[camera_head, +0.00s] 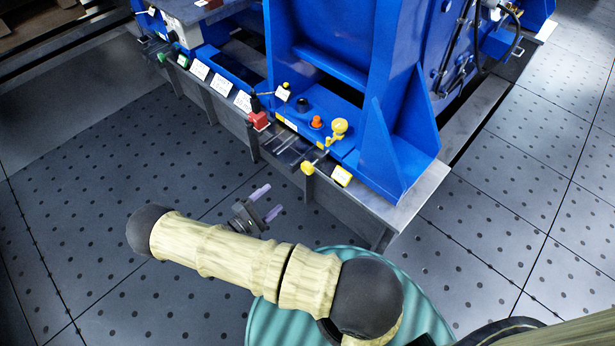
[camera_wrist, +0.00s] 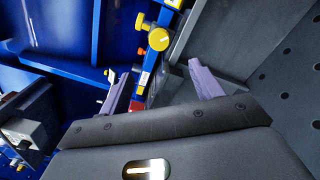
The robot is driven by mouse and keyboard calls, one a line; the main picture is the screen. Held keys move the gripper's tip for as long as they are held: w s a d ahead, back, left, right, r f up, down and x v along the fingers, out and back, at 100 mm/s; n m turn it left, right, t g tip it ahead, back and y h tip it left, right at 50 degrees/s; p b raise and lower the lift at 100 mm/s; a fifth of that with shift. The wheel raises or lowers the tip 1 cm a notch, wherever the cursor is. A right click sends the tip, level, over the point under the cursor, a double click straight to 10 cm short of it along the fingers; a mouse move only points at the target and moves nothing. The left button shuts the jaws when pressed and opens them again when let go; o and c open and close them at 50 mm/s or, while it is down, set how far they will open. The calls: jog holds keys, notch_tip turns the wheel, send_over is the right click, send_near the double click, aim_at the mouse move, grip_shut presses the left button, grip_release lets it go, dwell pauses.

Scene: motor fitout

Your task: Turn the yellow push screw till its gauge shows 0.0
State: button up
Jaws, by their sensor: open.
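The yellow push screw (camera_head: 309,167) juts out from the front edge of the blue machine foot, on a thin rod. In the wrist view, a round yellow head with a white mark (camera_wrist: 159,39), apparently this screw, sits beyond the fingertips and between their lines. My gripper (camera_head: 268,202) is open and empty, short of the screw, to its lower left in the head view. In the wrist view, its two purple fingers (camera_wrist: 160,70) stand wide apart and touch nothing. No gauge reading is legible in either view.
A taller yellow knob (camera_head: 338,128) and an orange button (camera_head: 316,122) stand on the blue foot behind the screw. The dark floor (camera_head: 120,180) at left is clear.

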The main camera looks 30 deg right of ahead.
aim_at(305, 170)
dwell(0.3)
jog(key=b+x, duration=0.3)
jog(key=x, duration=1.4)
jog(key=shift+w+d+b, duration=0.15)
jog(key=shift+d+b, duration=0.05)
jog(key=shift+b, duration=0.2)
jog(key=c, duration=1)
